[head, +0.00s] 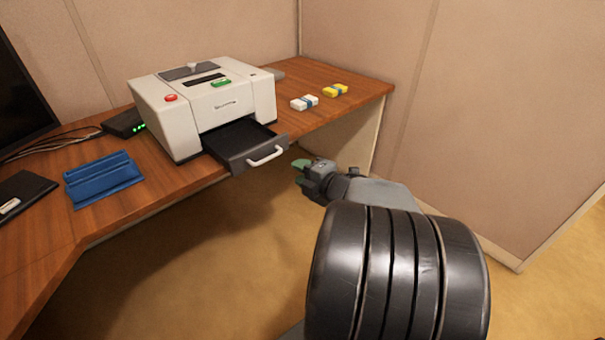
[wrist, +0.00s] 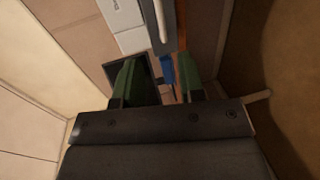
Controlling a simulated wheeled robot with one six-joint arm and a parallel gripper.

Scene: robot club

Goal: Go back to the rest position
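My gripper (head: 302,172) is in front of the desk, to the right of the printer's open drawer and apart from its handle. In the wrist view its two green fingers (wrist: 158,82) stand apart with nothing held between them. The white printer (head: 205,105) stands on the desk. Its dark drawer (head: 240,143) is pulled out and has a white handle (head: 266,156). The handle also shows in the wrist view (wrist: 161,20).
The wooden desk (head: 150,203) holds a blue stand (head: 103,180), a black box with green lights (head: 125,124), a white block (head: 304,103) and a yellow block (head: 335,91). A monitor (head: 22,90) is at the left. Partition walls (head: 480,130) close the back and right.

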